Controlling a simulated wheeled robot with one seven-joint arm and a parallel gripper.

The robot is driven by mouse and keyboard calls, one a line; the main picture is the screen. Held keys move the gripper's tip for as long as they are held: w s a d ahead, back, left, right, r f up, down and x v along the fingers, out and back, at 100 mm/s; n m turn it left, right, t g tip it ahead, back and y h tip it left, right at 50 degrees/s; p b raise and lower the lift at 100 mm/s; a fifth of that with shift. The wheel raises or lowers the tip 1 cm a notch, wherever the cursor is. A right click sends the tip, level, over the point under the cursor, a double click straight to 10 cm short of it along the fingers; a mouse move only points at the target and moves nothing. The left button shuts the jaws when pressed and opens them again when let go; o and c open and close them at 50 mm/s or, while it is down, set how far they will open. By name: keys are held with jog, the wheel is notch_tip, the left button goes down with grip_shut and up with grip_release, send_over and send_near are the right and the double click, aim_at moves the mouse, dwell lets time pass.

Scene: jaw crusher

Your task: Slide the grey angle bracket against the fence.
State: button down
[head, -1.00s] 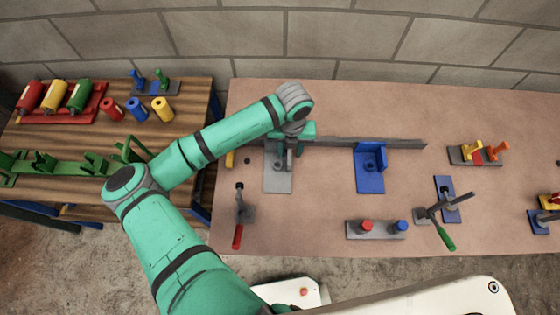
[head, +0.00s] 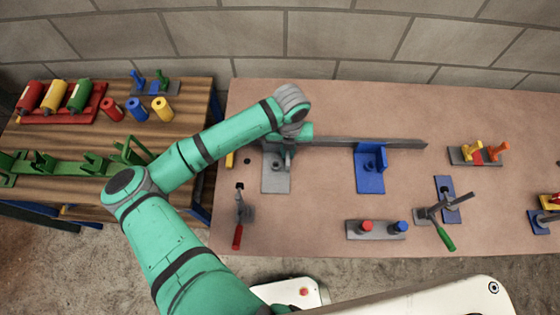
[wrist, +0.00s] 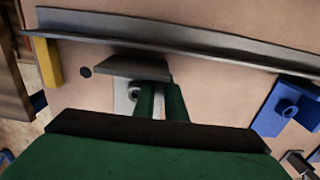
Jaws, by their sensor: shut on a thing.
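The grey angle bracket (head: 276,182) lies at the left of the table with its flat plate towards me. Its upright plate (wrist: 130,67) faces the fence in the wrist view. The fence (head: 340,142) is a long dark grey rail, also in the wrist view (wrist: 180,42). A thin strip of tabletop seems to show between upright and fence; whether they touch at one end I cannot tell. My gripper (wrist: 160,100) is shut on the bracket from above. Its fingertips and the exact grip spot are partly hidden.
A yellow block (wrist: 48,62) stands by the fence's left end, near the bracket. A blue bracket (head: 370,168) stands at the fence to the right. A red-handled clamp (head: 240,215) is at the front left. A grey base with red and blue knobs (head: 376,229) is at the front.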

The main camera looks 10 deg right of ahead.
aim_at(264, 151)
jog(key=shift+w+a, duration=0.25)
jog(key=shift+a, duration=1)
jog(key=shift+w+a, duration=0.25)
jog(key=shift+a, duration=0.95)
jog(key=shift+w+a, duration=0.25)
jog(key=shift+a, duration=1.2)
jog(key=shift+w, duration=0.15)
jog(key=shift+d, duration=0.2)
jog(key=shift+a, duration=0.3)
jog(key=shift+w+d, duration=0.35)
jog(key=shift+w, duration=0.45)
